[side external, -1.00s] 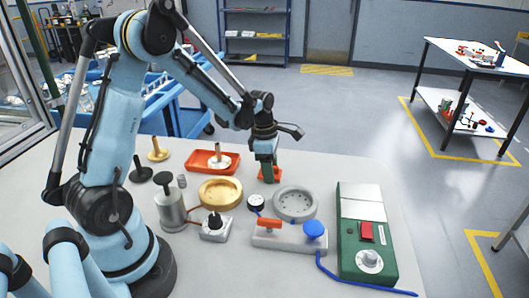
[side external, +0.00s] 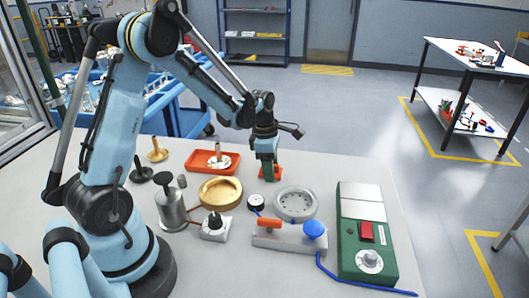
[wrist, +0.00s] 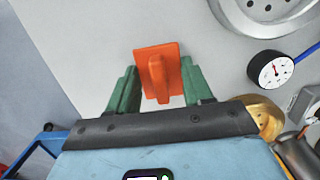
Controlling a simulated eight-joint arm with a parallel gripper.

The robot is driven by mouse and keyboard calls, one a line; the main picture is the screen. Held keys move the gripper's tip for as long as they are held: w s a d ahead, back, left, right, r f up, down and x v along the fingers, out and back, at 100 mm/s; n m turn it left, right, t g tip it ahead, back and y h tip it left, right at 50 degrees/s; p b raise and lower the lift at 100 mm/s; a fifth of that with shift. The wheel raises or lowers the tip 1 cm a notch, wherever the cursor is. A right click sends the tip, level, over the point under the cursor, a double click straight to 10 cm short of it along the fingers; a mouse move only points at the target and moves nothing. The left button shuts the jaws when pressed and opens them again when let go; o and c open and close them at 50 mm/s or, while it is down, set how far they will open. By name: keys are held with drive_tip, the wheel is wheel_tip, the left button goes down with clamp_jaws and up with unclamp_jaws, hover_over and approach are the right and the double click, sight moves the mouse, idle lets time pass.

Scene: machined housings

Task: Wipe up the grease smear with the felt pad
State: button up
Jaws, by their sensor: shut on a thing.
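My gripper (wrist: 157,87) points down at the far side of the table, and its green fingers (side external: 268,171) show in the side view. The fingers are shut on the upright grip of an orange square-based piece (wrist: 143,56). This piece (side external: 277,174) is at or just above the tabletop; I cannot tell if it touches. Its underside is hidden, so I cannot tell if it is felt. A white disc with a brown upright handle (side external: 218,154) stands in the red tray to the left. I cannot make out a grease smear in either view.
Near my gripper are the red tray (side external: 194,160), a brass ring (side external: 237,193), a round gauge (side external: 256,202) and a grey flanged housing (side external: 296,205). A green control box (side external: 348,245) stands at the right. The tabletop beyond the housing is bare.

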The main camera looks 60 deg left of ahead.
drive_tip(key=shift+s+d, duration=1.15)
drive_tip(key=shift+s+d+r, duration=0.1)
drive_tip(key=shift+r, duration=0.05)
wheel_tip(320, 180, up, 8)
